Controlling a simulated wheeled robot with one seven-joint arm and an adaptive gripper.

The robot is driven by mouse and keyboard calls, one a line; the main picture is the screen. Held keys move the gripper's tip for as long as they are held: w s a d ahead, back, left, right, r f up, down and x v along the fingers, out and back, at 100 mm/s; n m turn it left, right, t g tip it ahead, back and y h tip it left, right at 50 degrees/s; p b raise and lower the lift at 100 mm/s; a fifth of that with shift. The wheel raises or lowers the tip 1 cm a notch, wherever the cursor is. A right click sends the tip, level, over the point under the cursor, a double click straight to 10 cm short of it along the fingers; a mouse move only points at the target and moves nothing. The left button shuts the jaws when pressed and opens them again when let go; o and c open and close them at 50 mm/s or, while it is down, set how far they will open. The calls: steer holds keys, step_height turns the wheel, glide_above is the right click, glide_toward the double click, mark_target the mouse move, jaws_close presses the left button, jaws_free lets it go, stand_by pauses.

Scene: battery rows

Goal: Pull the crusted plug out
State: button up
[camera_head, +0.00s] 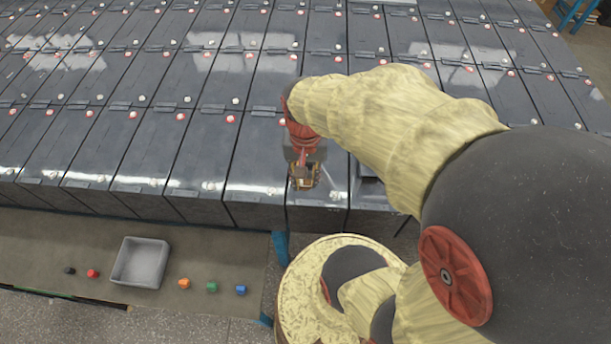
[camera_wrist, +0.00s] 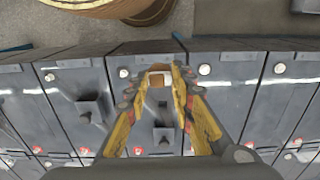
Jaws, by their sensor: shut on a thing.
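My gripper (camera_head: 303,182) is over the near edge of the front row of dark grey battery cells (camera_head: 255,165). In the wrist view its yellow fingers (camera_wrist: 163,78) close around a small plug (camera_wrist: 159,80), pale with a brownish top, at the near end of a cell. The fingers hide most of the plug; I cannot tell whether it is still seated. In the head view my gripper hides it. White plugs on the neighbouring cells show in the wrist view to the left (camera_wrist: 48,77) and right (camera_wrist: 205,70).
A grey tray (camera_head: 119,270) rests on the lower ledge in front of the cells. Small black, red (camera_head: 93,273), orange (camera_head: 184,283), green (camera_head: 212,287) and blue (camera_head: 241,290) pieces lie beside it. Red and white caps and dark raised fittings dot the cell tops.

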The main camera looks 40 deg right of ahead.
mark_target(305, 181)
steer(key=c, duration=0.5)
steer(key=shift+o, duration=0.2)
steer(key=shift+r+p, duration=0.6)
steer(key=shift+r, duration=0.15)
steer(key=shift+r+p, duration=1.95)
steer(key=shift+r, duration=0.45)
